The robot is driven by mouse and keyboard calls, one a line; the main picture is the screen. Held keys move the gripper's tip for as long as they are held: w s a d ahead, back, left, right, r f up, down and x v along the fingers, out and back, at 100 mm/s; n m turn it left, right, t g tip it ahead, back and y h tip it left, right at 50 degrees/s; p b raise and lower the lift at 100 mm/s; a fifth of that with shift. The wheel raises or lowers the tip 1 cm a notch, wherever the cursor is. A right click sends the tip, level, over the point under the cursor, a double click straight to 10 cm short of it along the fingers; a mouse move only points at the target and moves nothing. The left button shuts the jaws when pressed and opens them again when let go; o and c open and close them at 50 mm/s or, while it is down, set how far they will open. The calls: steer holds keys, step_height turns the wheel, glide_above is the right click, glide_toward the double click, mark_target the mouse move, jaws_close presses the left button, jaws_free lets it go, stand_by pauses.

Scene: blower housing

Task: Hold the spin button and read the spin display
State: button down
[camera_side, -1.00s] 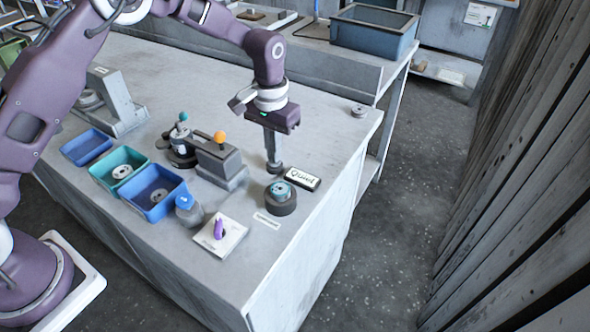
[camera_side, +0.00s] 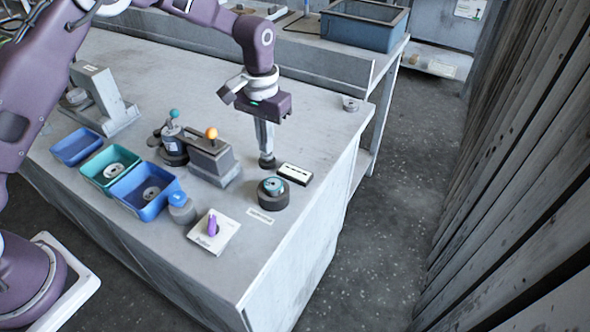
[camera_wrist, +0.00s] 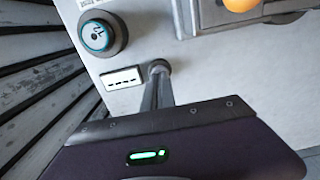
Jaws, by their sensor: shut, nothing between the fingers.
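My gripper (camera_side: 266,152) is shut and empty, pointing straight down, with its fingertips at a small dark round button (camera_side: 267,163). In the wrist view my fingertips (camera_wrist: 159,72) cover most of that button (camera_wrist: 159,63); I cannot tell whether it is pressed in. Beside it lies a small white display in a dark frame (camera_side: 295,174). A dark round unit with a teal-ringed top (camera_side: 273,193) stands next to the display, apart from my gripper.
A grey block with an orange knob (camera_side: 212,148) stands left of my gripper. Blue and teal bins (camera_side: 146,211) and a white pad with a purple piece (camera_side: 213,233) are further left and nearer. A small metal ring part (camera_side: 351,104) lies by the far right bench edge.

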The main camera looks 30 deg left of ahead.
steer(key=shift+r, duration=2.8)
steer(key=shift+r, duration=0.2)
steer(key=s+a+r+t, duration=0.3)
steer(key=s+a+r, duration=0.1)
steer(key=s+r, duration=1.1)
steer(key=s+a+t, duration=0.2)
steer(key=s, duration=1.6)
steer(key=shift+a+f+t, duration=0.2)
steer(key=shift+f+t, duration=0.1)
